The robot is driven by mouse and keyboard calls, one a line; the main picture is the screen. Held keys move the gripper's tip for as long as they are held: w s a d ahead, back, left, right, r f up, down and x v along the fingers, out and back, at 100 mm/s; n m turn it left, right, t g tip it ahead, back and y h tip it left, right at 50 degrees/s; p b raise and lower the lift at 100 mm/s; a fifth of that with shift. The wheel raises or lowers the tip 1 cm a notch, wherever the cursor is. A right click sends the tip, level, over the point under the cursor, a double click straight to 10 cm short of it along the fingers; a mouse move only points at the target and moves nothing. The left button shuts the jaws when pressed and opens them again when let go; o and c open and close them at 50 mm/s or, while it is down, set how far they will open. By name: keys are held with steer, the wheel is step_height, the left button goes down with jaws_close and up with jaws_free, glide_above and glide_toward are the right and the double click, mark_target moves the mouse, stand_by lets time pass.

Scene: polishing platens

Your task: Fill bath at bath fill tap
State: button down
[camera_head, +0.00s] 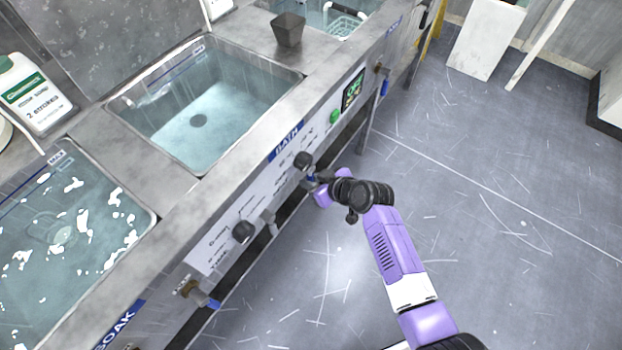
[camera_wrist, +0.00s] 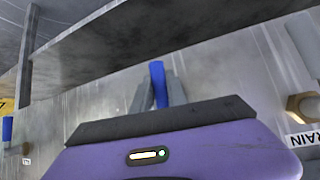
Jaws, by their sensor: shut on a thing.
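The bath (camera_head: 199,120) is the middle steel basin, above the blue BATH label (camera_head: 286,141). My gripper (camera_head: 314,182) is at the front panel below that label. In the wrist view my gripper (camera_wrist: 158,92) is shut on a blue tap handle (camera_wrist: 158,80), with a grey finger on each side of it. The tap's body is mostly hidden by my gripper in the head view. A black knob (camera_head: 304,160) sits just above it.
The soak basin (camera_head: 142,213) with white foam is at left. A soak tap (camera_head: 200,294) and another black knob (camera_head: 243,231) stick out of the panel. A green button (camera_head: 335,117) and display are up right. A dark cup (camera_head: 288,29) stands behind. Open floor lies right.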

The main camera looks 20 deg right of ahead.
steer(key=c, duration=1.3)
jaws_free()
steer(key=shift+a, duration=0.1)
steer(key=shift+s, duration=0.1)
steer(key=p+v, duration=0.1)
steer(key=v, duration=0.6)
steer(key=shift+s+d+r, duration=0.2)
steer(key=shift+s+r, duration=0.05)
